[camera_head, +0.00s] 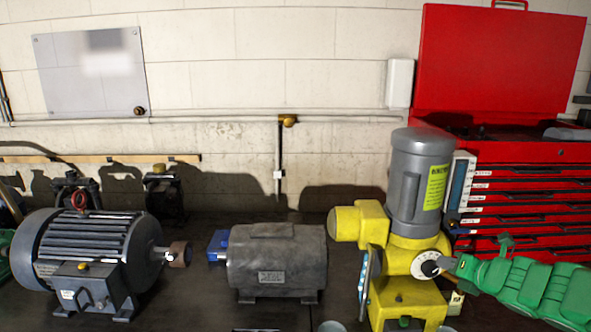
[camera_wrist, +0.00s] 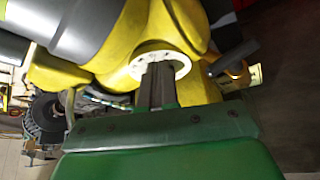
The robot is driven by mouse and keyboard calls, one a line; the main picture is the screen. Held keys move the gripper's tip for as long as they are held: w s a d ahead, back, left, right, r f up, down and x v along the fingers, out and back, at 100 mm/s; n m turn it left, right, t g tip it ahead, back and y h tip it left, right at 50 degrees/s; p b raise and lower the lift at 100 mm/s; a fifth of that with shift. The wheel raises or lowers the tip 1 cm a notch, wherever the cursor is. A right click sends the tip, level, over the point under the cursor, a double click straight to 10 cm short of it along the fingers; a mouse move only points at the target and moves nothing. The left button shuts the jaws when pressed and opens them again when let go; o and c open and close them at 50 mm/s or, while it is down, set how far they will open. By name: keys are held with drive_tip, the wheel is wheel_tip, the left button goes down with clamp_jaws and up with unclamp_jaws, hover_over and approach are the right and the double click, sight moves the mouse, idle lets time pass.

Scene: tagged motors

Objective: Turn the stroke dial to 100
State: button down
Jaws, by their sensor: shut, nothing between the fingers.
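The yellow pump (camera_head: 405,290) with a grey motor (camera_head: 418,185) on top stands at the right of the bench. Its stroke dial (camera_head: 426,264) is a white disc with dark marks on the front. My green gripper (camera_head: 445,263) comes in from the right, its shut fingertips at the dial's right side. In the wrist view the dial (camera_wrist: 150,62) shows as a white ring, with my dark fingers (camera_wrist: 157,75) in front of its middle. The fingers hide the dial's centre, and its reading is too small to tell. I cannot tell whether the fingertips touch it.
A grey motor (camera_head: 277,262) with a blue shaft end lies left of the pump. A larger dark motor (camera_head: 90,255) stands at the far left. A red tool chest (camera_head: 525,185) is behind my arm. The bench (camera_head: 190,300) is bare between the two motors.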

drive_tip(key=shift+d+r, duration=0.2)
drive_tip(key=shift+r, duration=0.1)
drive_tip(key=shift+s, duration=3)
